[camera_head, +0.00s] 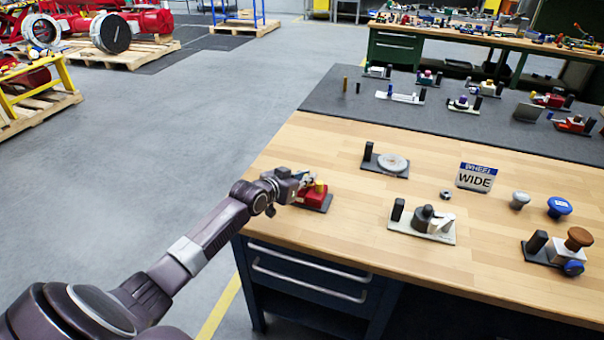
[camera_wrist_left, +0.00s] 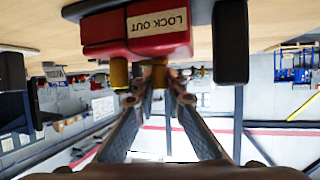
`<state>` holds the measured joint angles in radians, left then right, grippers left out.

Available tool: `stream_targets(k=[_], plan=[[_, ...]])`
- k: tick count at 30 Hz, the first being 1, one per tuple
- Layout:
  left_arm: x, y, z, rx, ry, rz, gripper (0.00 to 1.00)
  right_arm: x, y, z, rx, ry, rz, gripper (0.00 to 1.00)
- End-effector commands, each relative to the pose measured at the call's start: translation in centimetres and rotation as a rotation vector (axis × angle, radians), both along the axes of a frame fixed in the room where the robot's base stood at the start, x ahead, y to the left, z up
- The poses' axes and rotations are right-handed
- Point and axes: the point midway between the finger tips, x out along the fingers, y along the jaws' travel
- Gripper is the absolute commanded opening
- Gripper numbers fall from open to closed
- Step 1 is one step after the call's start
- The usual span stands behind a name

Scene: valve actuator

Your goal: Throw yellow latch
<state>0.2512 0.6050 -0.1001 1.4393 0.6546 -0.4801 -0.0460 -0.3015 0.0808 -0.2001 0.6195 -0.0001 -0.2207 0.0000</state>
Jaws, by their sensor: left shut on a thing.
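A red latch block (camera_head: 315,196) sits on a dark base plate at the left front of the wooden bench, with a yellow latch (camera_head: 319,186) on its top. In the left wrist view the block (camera_wrist_left: 160,40) appears upside down with a "LOCK OUT" label. Two yellow parts show there, and the one between my fingertips is the yellow latch (camera_wrist_left: 159,76). My left gripper (camera_head: 309,180) reaches the block from the left; its fingertips (camera_wrist_left: 157,97) are closed around the latch, which they partly hide. My right gripper is not in view.
A grey disc fixture (camera_head: 392,163) stands behind the block, and a grey and white fixture (camera_head: 425,222) stands to its right. A "WHEEL WIDE" sign (camera_head: 477,177) and loose knobs are farther right. Bare wood surrounds the block.

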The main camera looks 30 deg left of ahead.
Motion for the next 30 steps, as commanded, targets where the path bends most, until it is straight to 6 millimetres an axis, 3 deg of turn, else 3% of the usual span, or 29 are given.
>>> stream_targets(k=[7, 8, 13, 23, 30], plan=[[0.1, -0.2, 0.1, 0.0, -0.002, -0.001, 0.0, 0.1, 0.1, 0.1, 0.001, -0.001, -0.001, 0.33], [0.1, -0.2, 0.1, 0.0, -0.002, -0.001, 0.12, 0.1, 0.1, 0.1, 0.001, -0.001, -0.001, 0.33], [0.1, -0.2, 0.0, 0.0, -0.001, 0.0, 0.3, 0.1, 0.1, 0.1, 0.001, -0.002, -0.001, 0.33], [-0.1, -0.2, 0.0, 0.0, 0.0, -0.001, 0.3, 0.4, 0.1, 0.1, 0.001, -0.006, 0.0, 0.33], [-2.1, -0.1, 0.8, 0.001, 0.001, -0.002, 0.3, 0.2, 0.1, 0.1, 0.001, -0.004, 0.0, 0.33]])
